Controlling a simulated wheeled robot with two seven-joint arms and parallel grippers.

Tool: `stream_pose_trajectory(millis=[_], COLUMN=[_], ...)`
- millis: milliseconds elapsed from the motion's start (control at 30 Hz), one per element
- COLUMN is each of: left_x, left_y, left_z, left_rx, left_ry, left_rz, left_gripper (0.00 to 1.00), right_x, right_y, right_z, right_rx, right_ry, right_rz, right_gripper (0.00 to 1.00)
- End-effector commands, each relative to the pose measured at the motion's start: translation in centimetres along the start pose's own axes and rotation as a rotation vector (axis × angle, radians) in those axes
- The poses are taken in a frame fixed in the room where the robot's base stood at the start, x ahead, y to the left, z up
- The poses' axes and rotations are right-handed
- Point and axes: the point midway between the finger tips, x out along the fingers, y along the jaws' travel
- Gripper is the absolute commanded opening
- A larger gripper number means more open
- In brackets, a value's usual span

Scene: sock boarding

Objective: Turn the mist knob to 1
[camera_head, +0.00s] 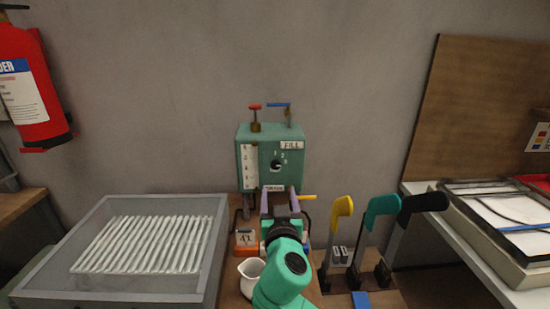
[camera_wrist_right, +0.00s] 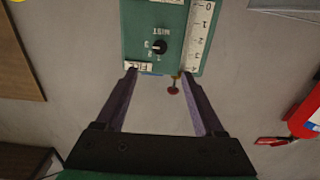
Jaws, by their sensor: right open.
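The mist knob (camera_head: 277,164) is a small dark knob on the front of a teal box (camera_head: 265,145) against the wall. In the right wrist view the picture is turned over, and the knob (camera_wrist_right: 160,47) shows beside a MIST label and small numbers. It has a pale mark, but I cannot tell surely which number it points at. My right gripper (camera_head: 280,190) is in front of the box's lower part, below the knob. My left gripper is not in view.
The box carries a white scale (camera_head: 250,167), a FILL label (camera_head: 291,145), and a red valve handle (camera_head: 255,106) and blue lever (camera_head: 279,105) on top. A grey tray (camera_head: 40,272) of white rods stands left.

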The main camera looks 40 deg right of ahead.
Motion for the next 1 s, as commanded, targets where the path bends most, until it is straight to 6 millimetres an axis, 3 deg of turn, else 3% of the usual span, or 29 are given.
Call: stream_pose_trajectory(millis=[133, 233, 467, 700, 1000], left_x=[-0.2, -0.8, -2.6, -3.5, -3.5], left_y=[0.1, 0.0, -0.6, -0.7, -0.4], left_z=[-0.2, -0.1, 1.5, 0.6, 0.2], left_rx=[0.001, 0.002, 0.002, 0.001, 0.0], left_ry=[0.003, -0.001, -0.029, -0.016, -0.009], left_rz=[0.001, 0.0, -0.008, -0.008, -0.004], left_gripper=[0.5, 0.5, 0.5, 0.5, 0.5], right_x=[0.6, 2.1, 8.2, 13.5, 14.6], right_y=[0.0, 0.0, 0.1, 0.0, 0.0], right_z=[-0.1, -0.3, -0.5, -0.2, 0.1], right_rx=[-0.003, -0.004, -0.005, -0.003, 0.0], right_ry=[0.0, 0.002, 0.002, 0.0, -0.001], right_rz=[0.0, 0.0, 0.003, 0.001, 0.0], right_gripper=[0.7, 0.7, 0.7, 0.7, 0.7])
